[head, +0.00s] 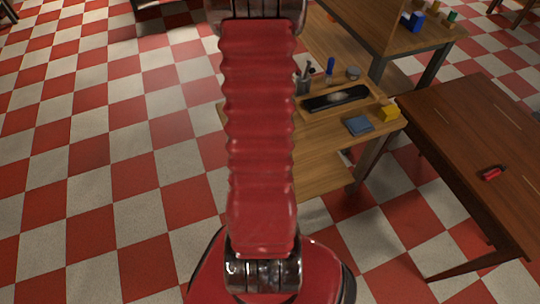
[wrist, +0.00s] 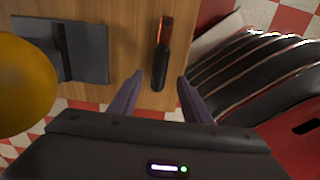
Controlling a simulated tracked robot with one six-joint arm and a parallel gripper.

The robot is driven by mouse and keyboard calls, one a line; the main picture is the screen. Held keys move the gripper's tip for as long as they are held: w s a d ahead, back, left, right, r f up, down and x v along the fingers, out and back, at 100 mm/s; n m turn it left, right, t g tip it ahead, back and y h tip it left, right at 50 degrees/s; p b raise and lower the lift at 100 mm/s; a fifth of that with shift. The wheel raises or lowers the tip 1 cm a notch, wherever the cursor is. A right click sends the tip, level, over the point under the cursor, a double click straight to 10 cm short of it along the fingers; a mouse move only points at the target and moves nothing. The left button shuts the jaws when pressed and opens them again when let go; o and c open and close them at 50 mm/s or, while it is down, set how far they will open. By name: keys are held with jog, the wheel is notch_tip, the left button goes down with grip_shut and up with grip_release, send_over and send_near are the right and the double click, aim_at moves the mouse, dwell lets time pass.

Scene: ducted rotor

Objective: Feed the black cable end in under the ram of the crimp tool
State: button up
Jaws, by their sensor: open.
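In the wrist view my gripper (wrist: 160,79) is open, its two dark fingers spread apart. A slim black piece with an orange-brown upper end (wrist: 162,66) shows between and beyond the fingertips, over the wooden surface. It may be the black cable end, but I cannot tell for sure. The fingers do not visibly touch it. A flat dark grey plate with a darker bar across it (wrist: 88,50) lies to the left on the wood. I cannot tell whether it belongs to the crimp tool. No ram is clearly seen. My gripper is not seen in the head view.
A large yellow rounded thing (wrist: 22,85) is close at the wrist view's left edge. A brown table (head: 465,145) stands right.

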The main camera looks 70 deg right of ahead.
jog(key=shift+w+f, duration=0.1)
jog(key=shift+f, duration=1.6)
jog(key=shift+c, duration=0.5)
grip_shut()
